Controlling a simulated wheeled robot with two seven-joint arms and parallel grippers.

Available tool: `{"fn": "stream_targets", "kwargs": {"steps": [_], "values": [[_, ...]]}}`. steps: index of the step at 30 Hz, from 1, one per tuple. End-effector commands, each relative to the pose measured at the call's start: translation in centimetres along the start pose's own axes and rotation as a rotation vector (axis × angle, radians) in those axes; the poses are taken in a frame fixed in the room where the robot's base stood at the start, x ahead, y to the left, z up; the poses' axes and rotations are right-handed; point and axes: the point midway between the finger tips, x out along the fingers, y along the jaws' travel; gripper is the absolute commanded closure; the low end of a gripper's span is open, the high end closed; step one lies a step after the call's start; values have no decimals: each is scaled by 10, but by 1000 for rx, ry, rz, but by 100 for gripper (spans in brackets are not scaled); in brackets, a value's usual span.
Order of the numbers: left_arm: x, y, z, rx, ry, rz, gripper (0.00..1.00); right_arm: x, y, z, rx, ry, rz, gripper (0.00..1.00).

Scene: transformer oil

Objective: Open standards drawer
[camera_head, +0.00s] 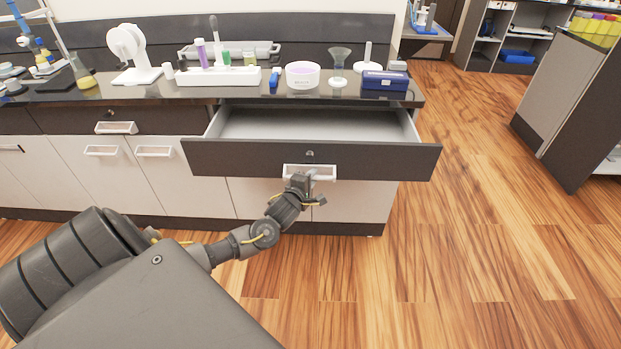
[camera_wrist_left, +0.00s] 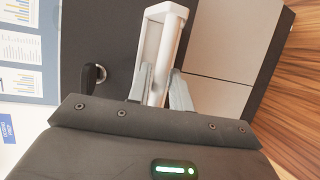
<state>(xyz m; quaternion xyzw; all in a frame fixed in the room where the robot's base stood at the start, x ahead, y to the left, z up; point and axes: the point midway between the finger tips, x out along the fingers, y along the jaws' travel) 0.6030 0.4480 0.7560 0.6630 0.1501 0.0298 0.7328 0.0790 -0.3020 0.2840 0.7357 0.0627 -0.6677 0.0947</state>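The standards drawer (camera_head: 225,158) is pulled well out from under the right part of the counter, and its pale inside (camera_head: 310,124) looks empty. Its dark front has a small lock (camera_head: 310,154) above a white handle (camera_head: 327,171). My left gripper (camera_head: 302,182) is at this handle, in front of the drawer. In the left wrist view the white handle (camera_wrist_left: 164,38) runs between the two grey fingers of my left gripper (camera_wrist_left: 160,92), which are closed around its bar. The lock (camera_wrist_left: 93,76) shows to the left there. My right gripper is not in view.
The counter above holds a white rack (camera_head: 218,76) with tubes, a white bowl (camera_head: 303,75), a blue box (camera_head: 385,80) and a flask (camera_head: 83,76). A shut drawer (camera_head: 75,121) is to the left. Wooden floor (camera_head: 440,250) is clear at the right.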

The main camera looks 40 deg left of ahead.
Motion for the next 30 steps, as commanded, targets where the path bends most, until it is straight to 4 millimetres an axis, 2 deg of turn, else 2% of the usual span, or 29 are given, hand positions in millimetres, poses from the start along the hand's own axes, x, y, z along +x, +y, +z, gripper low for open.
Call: {"fn": "stream_targets", "kwargs": {"steps": [7,12,20,23,26,30], "values": [[0,0,0,1,1,-1,80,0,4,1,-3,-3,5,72],[0,0,-1,1,1,-1,100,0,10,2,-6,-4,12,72],[-1,-1,0,1,1,-2,100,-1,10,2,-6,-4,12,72],[-11,-2,5,-1,-1,-5,100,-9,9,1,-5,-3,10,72],[-33,-5,15,-5,-3,-9,100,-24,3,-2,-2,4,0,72],[-63,-13,27,-5,-2,-10,100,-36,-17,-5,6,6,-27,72]]}}
